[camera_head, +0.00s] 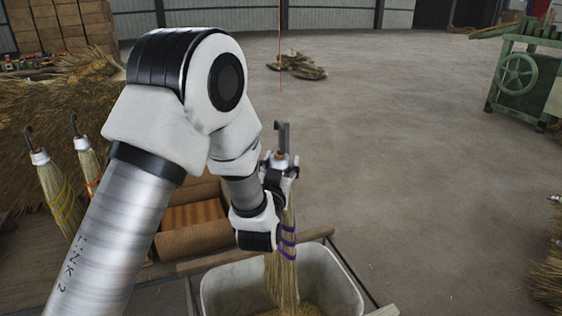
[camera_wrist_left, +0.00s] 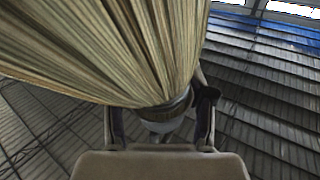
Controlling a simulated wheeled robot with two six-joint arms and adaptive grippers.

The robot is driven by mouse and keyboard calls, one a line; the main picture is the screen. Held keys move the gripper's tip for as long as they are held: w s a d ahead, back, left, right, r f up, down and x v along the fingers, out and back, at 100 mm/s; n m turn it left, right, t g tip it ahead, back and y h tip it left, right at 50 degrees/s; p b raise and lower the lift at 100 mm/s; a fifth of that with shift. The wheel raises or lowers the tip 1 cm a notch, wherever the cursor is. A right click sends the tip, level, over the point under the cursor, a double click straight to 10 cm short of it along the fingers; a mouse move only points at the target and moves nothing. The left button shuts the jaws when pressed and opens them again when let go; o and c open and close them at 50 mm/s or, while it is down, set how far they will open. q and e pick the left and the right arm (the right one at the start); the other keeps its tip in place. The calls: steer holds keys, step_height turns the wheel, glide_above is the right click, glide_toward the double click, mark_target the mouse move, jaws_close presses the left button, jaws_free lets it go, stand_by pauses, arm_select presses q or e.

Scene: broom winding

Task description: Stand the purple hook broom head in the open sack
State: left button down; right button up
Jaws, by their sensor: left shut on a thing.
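The purple-banded broom head (camera_head: 284,268) hangs upright with its grey hook (camera_head: 282,136) up and its straw down. My left gripper (camera_head: 279,172) is shut on its neck, just below the hook. In the left wrist view the straw (camera_wrist_left: 130,45) fills the upper left, and the neck sits between the fingers (camera_wrist_left: 165,118). The pale open sack (camera_head: 338,284) is at the bottom of the head view. The straw's lower end overlaps the sack's mouth. I cannot tell whether it touches the straw-coloured bottom inside. My right gripper is not in view.
Two other hook broom heads, one yellow-banded (camera_head: 58,195) and one orange-banded (camera_head: 88,160), stand at the left beside a straw heap (camera_head: 40,110). A wooden rail (camera_head: 225,258) runs along the sack's back edge. A green machine (camera_head: 522,80) stands far right.

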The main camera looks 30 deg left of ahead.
arm_select(q)
steer(key=b, duration=1.6)
glide_above(277, 281)
steer(key=f+x, duration=0.1)
steer(key=x, duration=0.4)
step_height(277, 281, down, 19)
step_height(277, 281, down, 15)
steer(key=b, duration=1.1)
steer(key=shift+w, duration=0.25)
steer(key=shift+f, duration=0.1)
steer(key=shift+c, duration=1.5)
jaws_free()
steer(key=v, duration=0.7)
steer(key=shift+s, duration=0.25)
